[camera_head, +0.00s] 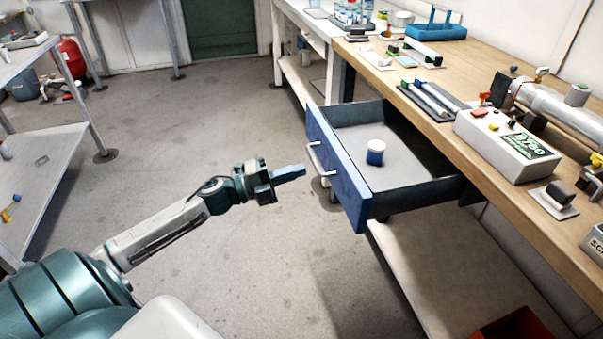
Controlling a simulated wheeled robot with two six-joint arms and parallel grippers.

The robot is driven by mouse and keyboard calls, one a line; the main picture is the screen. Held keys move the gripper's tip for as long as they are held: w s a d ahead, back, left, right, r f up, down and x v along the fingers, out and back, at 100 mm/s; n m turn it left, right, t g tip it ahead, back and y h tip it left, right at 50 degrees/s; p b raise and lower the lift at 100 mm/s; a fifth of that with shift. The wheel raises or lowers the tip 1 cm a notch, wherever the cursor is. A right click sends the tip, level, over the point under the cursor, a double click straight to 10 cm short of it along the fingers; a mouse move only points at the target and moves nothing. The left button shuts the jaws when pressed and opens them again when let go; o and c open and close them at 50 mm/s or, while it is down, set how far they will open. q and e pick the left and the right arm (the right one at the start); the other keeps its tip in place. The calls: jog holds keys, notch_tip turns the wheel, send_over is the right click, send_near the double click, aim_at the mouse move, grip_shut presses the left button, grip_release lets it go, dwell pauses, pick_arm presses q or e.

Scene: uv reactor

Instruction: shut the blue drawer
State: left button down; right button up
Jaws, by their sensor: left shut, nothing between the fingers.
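The blue drawer (337,172) stands pulled out from under the wooden workbench (460,122). Its blue front faces left and carries a pale bar handle (320,165). A small jar with a white lid and a blue band (376,152) stands inside on the drawer floor. My left gripper (300,171) is shut and empty. Its fingertips point at the drawer front, just left of the handle in the picture; I cannot tell whether they touch it. My right gripper is not in view.
On the bench are a grey control box (505,142), a metal cylinder (560,105), a dark tray with pens (428,100) and a blue caddy (435,28). A lower shelf (430,265) runs beneath. A metal rack (50,150) stands at left. The floor between is clear.

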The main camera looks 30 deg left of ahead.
aim_at(330, 164)
pick_arm(q)
jog(key=shift+x, duration=1)
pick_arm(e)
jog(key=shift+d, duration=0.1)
